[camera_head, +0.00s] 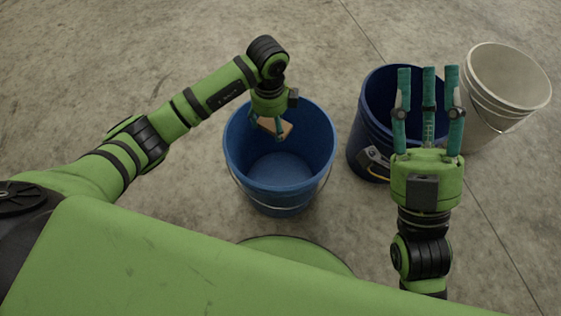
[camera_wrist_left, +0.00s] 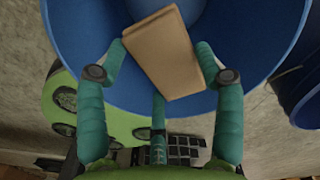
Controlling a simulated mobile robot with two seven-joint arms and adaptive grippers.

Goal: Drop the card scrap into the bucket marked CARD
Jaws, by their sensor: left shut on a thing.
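The tan card scrap (camera_head: 287,128) is held over the opening of the blue bucket (camera_head: 278,172), near its far rim. My left gripper (camera_head: 279,132) is shut on the scrap. In the left wrist view the scrap (camera_wrist_left: 163,52) sits tilted between the teal fingertips (camera_wrist_left: 165,62), with the blue bucket's inside (camera_wrist_left: 235,25) beneath. My right gripper (camera_head: 429,76) is empty, its fingers spread, in front of a darker blue bucket (camera_head: 372,125) as seen from my head. No CARD marking is readable on any bucket.
A cream bucket (camera_head: 505,90) stands at the far right, beside the darker blue bucket. That darker bucket has a partly visible label (camera_head: 375,160) on its side. The concrete floor (camera_head: 150,50) is clear behind and left of the buckets.

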